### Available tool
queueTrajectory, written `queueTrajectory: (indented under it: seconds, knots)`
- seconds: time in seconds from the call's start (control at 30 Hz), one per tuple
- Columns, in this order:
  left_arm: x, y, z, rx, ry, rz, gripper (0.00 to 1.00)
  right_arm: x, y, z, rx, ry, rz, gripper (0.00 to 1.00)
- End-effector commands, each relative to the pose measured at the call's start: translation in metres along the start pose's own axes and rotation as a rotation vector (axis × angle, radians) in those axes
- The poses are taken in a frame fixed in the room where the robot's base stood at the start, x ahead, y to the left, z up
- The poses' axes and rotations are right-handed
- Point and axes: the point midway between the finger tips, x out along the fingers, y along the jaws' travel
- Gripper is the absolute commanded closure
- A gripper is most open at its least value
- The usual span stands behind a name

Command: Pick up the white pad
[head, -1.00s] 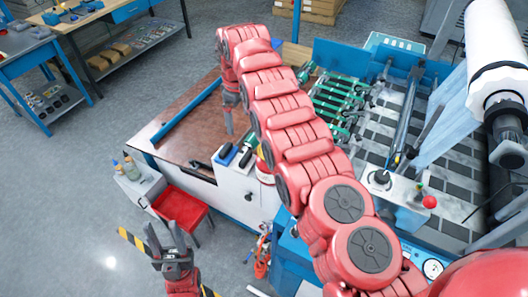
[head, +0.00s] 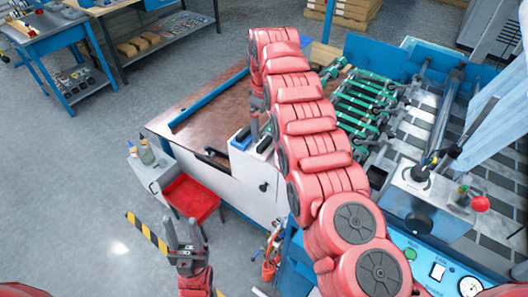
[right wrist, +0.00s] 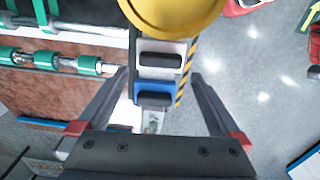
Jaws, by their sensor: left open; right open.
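The white pad (head: 265,145), with a dark top, stands beside a blue pad (head: 240,138) on the white cabinet at the right end of the brown table. My left gripper (head: 184,238) is open and empty, low at the left, away from the pads.
A yellow round thing (right wrist: 172,12) is close to the white pad in the right wrist view. The press with green rollers (head: 365,100) stands right of the table. The brown tabletop (head: 205,115) is mostly clear.

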Motion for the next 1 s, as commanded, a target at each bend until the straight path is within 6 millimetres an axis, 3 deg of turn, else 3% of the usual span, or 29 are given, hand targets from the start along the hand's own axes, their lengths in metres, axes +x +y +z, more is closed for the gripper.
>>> queueTrajectory:
  seconds: [0.27,0.43,0.6,0.77,0.83,1.0]
  knots:
    - [0.007,0.0,-0.001,0.0,0.0,0.0,0.55,0.01,-0.002,0.0,-0.001,-0.003,-0.003,0.0]
    - [0.029,-0.001,-0.005,0.0,0.001,0.0,0.55,0.029,-0.004,0.001,-0.001,-0.009,-0.007,0.0]
    - [0.033,-0.002,-0.005,0.0,0.0,0.0,0.55,0.052,-0.003,0.0,0.001,-0.003,-0.003,0.0]
    - [0.031,-0.002,-0.005,0.0,0.0,0.0,0.55,0.054,-0.002,-0.001,0.001,0.0,-0.001,0.0]
    - [0.031,-0.002,-0.005,0.0,0.0,0.0,0.55,0.054,-0.002,-0.001,0.001,0.0,-0.001,0.07]
    - [0.031,-0.002,-0.005,0.0,0.0,0.0,0.55,0.054,-0.002,-0.001,0.001,0.0,-0.001,0.38]
